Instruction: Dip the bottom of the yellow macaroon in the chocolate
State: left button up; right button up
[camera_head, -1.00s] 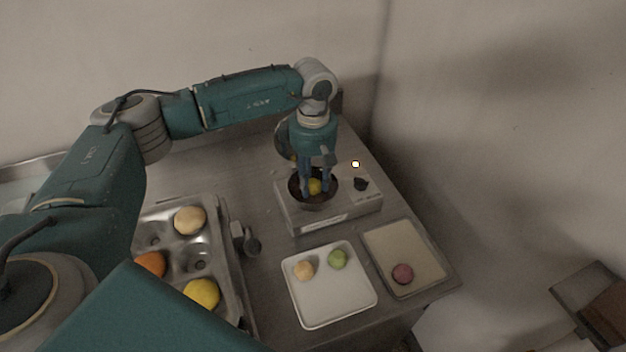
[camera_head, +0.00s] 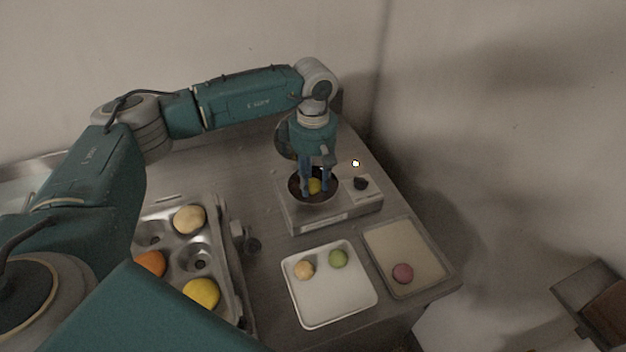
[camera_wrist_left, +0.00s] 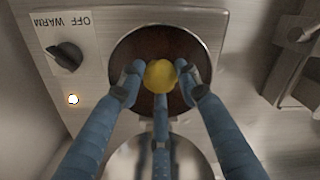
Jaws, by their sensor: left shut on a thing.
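The yellow macaroon (camera_head: 314,186) is between the fingers of my left gripper (camera_head: 315,190), which is shut on it over the bowl of dark chocolate (camera_head: 298,185). In the left wrist view, the yellow macaroon (camera_wrist_left: 160,76) sits among the blue fingers of my left gripper (camera_wrist_left: 158,88), with the brown chocolate (camera_wrist_left: 150,44) around it below. I cannot tell whether its underside touches the chocolate. My right gripper is not in view.
The bowl sits in a metal warmer (camera_head: 335,217) with a black knob (camera_head: 361,184) and a lit lamp. In front are a white tray (camera_head: 328,311) with a tan and a green macaroon, and a beige tray (camera_head: 410,245) with a pink one. A metal muffin-style tray (camera_head: 172,215) stands left.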

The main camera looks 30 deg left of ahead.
pick_arm(q)
jog(key=shift+r, duration=0.15)
jog(key=shift+r+p, duration=0.8)
jog(key=shift+r, duration=0.8)
jog(key=shift+r+p, duration=1.45)
jog(key=shift+r, duration=1.6)
